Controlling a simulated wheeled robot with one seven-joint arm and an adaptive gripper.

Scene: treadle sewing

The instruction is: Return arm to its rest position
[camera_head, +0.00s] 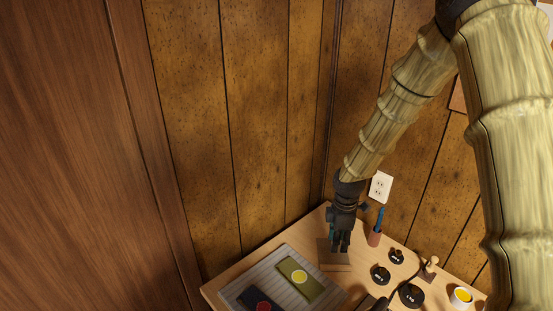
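My arm comes in from the upper right, with pale, bamboo-like links. My gripper (340,246) is black and points down at the back corner of the wooden table (222,290). A teal bit shows beside the gripper, too small to make out. The fingers are small and dark, so whether they are open or shut is unclear.
A grey ribbed mat (262,275) bears an olive piece (290,272) with a yellow disc and a dark piece with a red disc. Panelled walls stand close behind.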

